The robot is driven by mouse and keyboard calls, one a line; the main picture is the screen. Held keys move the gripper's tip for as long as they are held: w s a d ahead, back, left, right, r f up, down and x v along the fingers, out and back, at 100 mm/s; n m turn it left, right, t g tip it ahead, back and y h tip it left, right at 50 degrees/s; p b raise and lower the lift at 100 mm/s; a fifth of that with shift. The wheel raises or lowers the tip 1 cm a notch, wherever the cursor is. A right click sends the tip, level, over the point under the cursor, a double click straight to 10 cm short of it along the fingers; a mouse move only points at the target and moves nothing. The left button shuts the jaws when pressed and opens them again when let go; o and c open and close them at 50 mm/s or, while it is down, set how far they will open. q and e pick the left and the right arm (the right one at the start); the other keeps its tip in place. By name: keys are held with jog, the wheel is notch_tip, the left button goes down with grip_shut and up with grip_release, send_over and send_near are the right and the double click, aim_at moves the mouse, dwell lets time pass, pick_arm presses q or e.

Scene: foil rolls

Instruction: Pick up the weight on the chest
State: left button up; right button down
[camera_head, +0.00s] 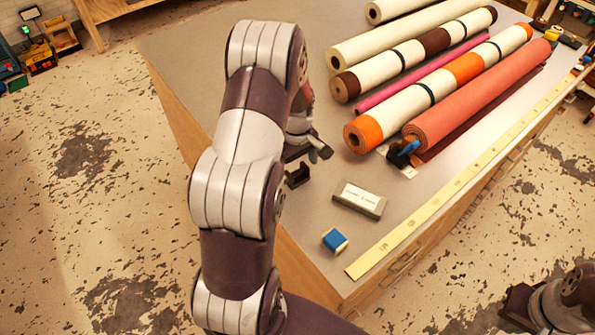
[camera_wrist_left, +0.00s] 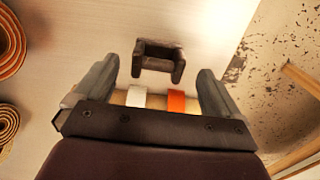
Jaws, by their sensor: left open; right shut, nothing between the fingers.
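A small dark bracket-shaped piece (camera_head: 298,177), which looks like the weight, stands on the grey top of the chest (camera_head: 310,235) near its left edge. In the left wrist view the dark piece (camera_wrist_left: 158,58) lies just beyond the fingertips, roughly centred between them and apart from both. My left gripper (camera_head: 318,152) is open and empty, close beside it; my own arm hides part of the gripper in the head view. In the left wrist view the two fingers (camera_wrist_left: 157,82) are spread wide. My right gripper (camera_head: 517,303) is shut and empty, off the chest at the lower right.
A grey labelled block (camera_head: 359,199) and a blue-and-tan cube (camera_head: 335,241) lie nearby. A yellow ruler strip (camera_head: 440,199) runs along the front edge. Several rolls, including a red one (camera_head: 478,97) and an orange-and-cream one (camera_head: 440,88), fill the back right.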

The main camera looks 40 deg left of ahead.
aim_at(297, 171)
pick_arm(q)
jog(key=f, duration=0.3)
jog(key=shift+w+p, duration=0.2)
jog(key=shift+p, duration=0.2)
jog(key=shift+f, duration=0.4)
pick_arm(e)
jog(key=shift+s+d+r, duration=0.15)
jog(key=shift+r, duration=0.6)
pick_arm(q)
jog(key=c, duration=1.6)
jog(key=shift+r, duration=0.15)
